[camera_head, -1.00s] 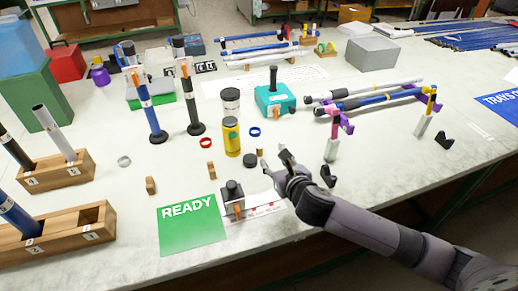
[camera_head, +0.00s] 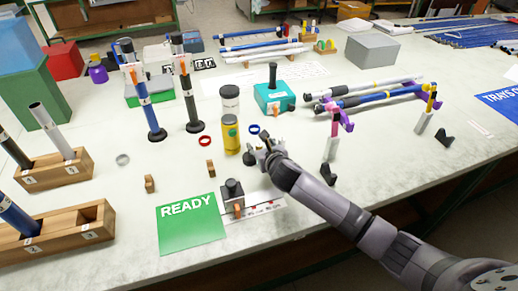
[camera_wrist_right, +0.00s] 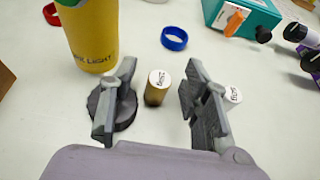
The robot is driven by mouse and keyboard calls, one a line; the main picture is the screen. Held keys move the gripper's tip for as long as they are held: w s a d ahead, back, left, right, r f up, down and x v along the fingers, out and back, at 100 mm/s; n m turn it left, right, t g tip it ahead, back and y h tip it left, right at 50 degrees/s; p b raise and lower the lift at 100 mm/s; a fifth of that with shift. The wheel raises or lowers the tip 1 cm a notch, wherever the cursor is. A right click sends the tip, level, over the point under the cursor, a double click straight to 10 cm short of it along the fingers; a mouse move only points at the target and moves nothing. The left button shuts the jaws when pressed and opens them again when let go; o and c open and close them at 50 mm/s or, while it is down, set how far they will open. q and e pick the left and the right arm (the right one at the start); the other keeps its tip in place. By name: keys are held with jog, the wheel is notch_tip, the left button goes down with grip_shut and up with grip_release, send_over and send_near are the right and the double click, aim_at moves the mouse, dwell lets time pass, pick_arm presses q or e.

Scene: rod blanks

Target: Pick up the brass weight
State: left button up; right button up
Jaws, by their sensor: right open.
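The brass weight (camera_wrist_right: 158,88) is a small upright brass cylinder with a white labelled top. In the right wrist view it stands on the table between my two spread fingers, with a gap on each side. My right gripper (camera_wrist_right: 161,90) is open and empty. In the head view my right gripper (camera_head: 264,145) reaches in from the right, just right of the yellow container (camera_head: 231,136), and mostly hides the weight. My left gripper is not in view.
In the wrist view a black disc (camera_wrist_right: 124,110) lies under the left finger, and a white-topped piece (camera_wrist_right: 233,96) is partly behind the right finger. A blue ring (camera_wrist_right: 174,38) and a teal box (camera_wrist_right: 245,15) lie beyond.

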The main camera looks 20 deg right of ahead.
jog(key=shift+w+f, duration=0.2)
jog(key=shift+w, duration=0.2)
jog(key=shift+c, duration=0.4)
grip_shut()
